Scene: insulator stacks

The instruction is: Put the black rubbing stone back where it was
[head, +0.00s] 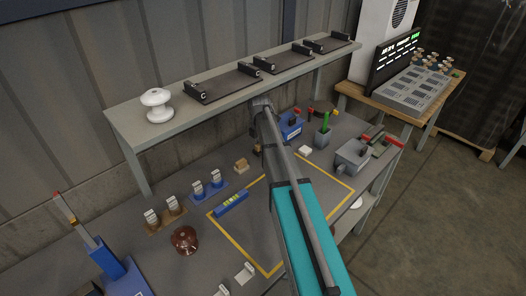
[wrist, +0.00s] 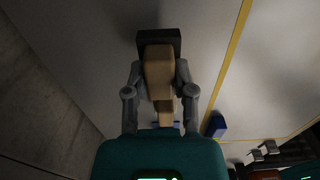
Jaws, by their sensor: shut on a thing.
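In the wrist view my gripper (wrist: 159,78) is shut on a tan block-like piece with a dark block, apparently the black rubbing stone (wrist: 158,37), at its far end. The two fingers press on the sides of the tan part. The grey surface shows below the held piece; I cannot tell whether the two touch. In the head view my own arm hides my gripper and the held piece. No marked place for the stone can be made out.
The grey bench has a yellow-outlined area (head: 243,250) with a blue bar (head: 232,203) at its left edge. A tan block (head: 241,165), brown insulator (head: 184,240) and blue bin (head: 290,126) stand around it. A raised shelf (head: 125,119) with a white insulator (head: 157,105) runs behind.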

